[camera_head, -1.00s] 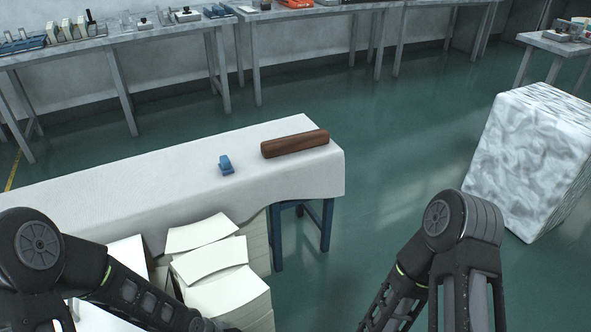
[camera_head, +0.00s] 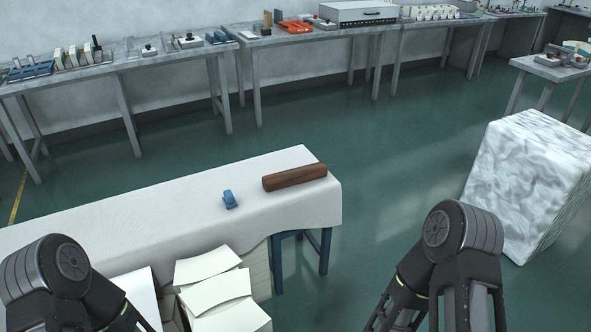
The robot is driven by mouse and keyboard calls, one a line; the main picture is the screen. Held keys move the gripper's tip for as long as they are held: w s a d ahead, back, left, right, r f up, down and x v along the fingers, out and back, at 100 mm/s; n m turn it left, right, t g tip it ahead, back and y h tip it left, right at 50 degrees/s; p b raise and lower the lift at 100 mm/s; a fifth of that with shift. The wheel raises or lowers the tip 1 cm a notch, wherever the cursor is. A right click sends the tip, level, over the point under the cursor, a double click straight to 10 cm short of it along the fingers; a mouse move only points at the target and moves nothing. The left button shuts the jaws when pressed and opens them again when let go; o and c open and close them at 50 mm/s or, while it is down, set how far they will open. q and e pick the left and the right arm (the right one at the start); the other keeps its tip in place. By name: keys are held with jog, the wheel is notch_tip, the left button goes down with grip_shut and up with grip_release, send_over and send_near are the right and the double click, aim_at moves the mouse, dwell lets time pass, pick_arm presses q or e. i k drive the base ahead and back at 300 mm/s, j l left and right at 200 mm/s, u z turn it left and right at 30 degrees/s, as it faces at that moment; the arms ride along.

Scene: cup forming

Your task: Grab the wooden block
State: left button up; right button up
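The wooden block (camera_head: 295,177) is a long dark brown bar. It lies near the right end of a table with a white cloth (camera_head: 150,218). My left arm shows at the lower left and my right arm at the lower right. Both are well short of the block. Neither gripper's fingers show in the frame, so I cannot see whether they are open or shut.
A small blue object (camera_head: 229,199) lies on the cloth left of the block. Stacks of pale sheets (camera_head: 220,292) stand before the table. A large wrapped white block (camera_head: 528,183) stands at the right. Grey workbenches (camera_head: 180,55) line the wall. Green floor between is clear.

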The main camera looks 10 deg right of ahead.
aim_at(282, 180)
jog(key=i+l, duration=0.4)
jog(key=l, duration=0.2)
jog(key=i+l, duration=0.85)
jog(key=l, duration=0.3)
jog(key=i+l, duration=0.45)
jog(key=l, duration=0.1)
